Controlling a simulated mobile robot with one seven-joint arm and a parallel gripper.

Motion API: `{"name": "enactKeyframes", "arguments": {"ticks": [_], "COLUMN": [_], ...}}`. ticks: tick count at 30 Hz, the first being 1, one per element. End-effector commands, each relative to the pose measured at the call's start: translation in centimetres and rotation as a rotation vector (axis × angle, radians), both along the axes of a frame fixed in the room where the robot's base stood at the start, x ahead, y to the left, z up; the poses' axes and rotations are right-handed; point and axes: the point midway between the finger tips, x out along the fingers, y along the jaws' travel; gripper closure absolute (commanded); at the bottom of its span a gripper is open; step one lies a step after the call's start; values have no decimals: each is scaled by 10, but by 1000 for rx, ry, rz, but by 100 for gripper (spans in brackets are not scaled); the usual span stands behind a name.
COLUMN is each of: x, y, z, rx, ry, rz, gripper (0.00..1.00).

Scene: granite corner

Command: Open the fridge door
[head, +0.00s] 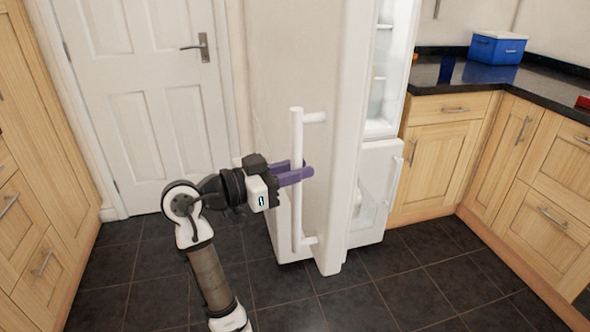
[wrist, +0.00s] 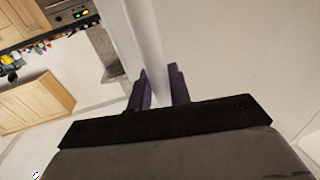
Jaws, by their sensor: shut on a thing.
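The fridge door (head: 343,130) is white and stands wide open, swung out toward me, with the lit white fridge interior (head: 385,85) showing to its right. A long white vertical handle (head: 297,215) is mounted on the door's outer face. My gripper (head: 303,173) has purple fingers, which are closed around the handle at about its middle height. In the wrist view, the handle (wrist: 145,45) runs down between the two purple fingers of my gripper (wrist: 158,90). The fridge's far parts are hidden behind the door.
A white room door (head: 150,90) is behind my arm at the left. Wooden cabinets (head: 440,155) with a dark countertop (head: 450,80) stand at the right, and a blue box (head: 497,47) sits on top. The dark tiled floor (head: 400,285) is clear in front.

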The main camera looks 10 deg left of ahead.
Motion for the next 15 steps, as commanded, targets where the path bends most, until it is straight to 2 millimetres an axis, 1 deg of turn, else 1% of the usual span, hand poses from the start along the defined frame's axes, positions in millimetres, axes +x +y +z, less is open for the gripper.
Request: {"name": "enactKeyframes", "arguments": {"ticks": [2, 3, 6, 7, 15], "x": [2, 2, 2, 1, 0], "y": [3, 3, 2, 2, 2], "z": [2, 2, 2, 2, 1], "rx": [-5, -4, -3, -3, -2], "ry": [-3, -3, -2, -2, -1], "rz": [11, 11, 9, 8, 4], "gripper": [100, 77, 63, 61, 61]}}
